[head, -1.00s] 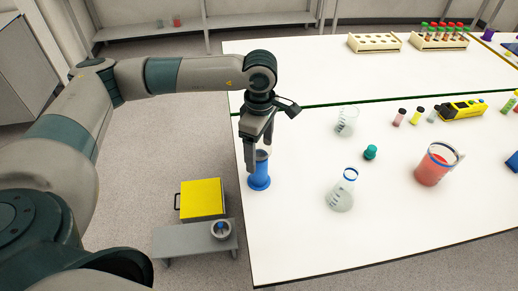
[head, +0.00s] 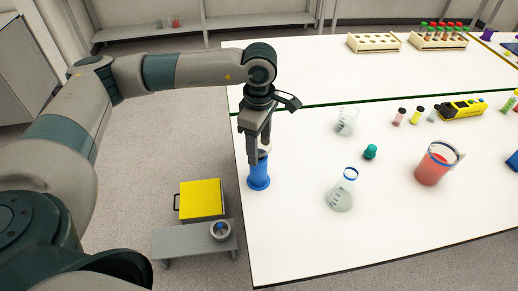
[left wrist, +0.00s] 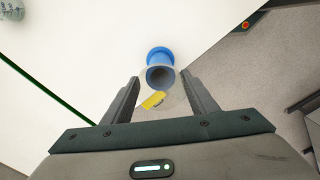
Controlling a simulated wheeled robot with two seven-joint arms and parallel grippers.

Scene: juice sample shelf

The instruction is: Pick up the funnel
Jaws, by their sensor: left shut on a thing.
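The funnel (left wrist: 172,102) looks clear and pale, with a yellow patch showing on or through it in the left wrist view. It is at the mouth of a blue cylindrical holder (head: 259,175) that stands upright on the white table near its left edge. My left gripper (head: 260,155) points down over the holder, with its fingers on both sides of the funnel. In the left wrist view the gripper (left wrist: 161,78) is shut on the funnel, and the blue holder's round mouth (left wrist: 160,76) shows beyond it. In the head view the fingers hide much of the funnel. My right gripper is not in view.
To the right on the table (head: 300,225) stand two flasks (head: 340,195) (head: 347,120), a green stopper (head: 370,152) and a beaker of red liquid (head: 434,165). A yellow box (head: 201,199) and a low grey bench (head: 180,241) are left of the table edge.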

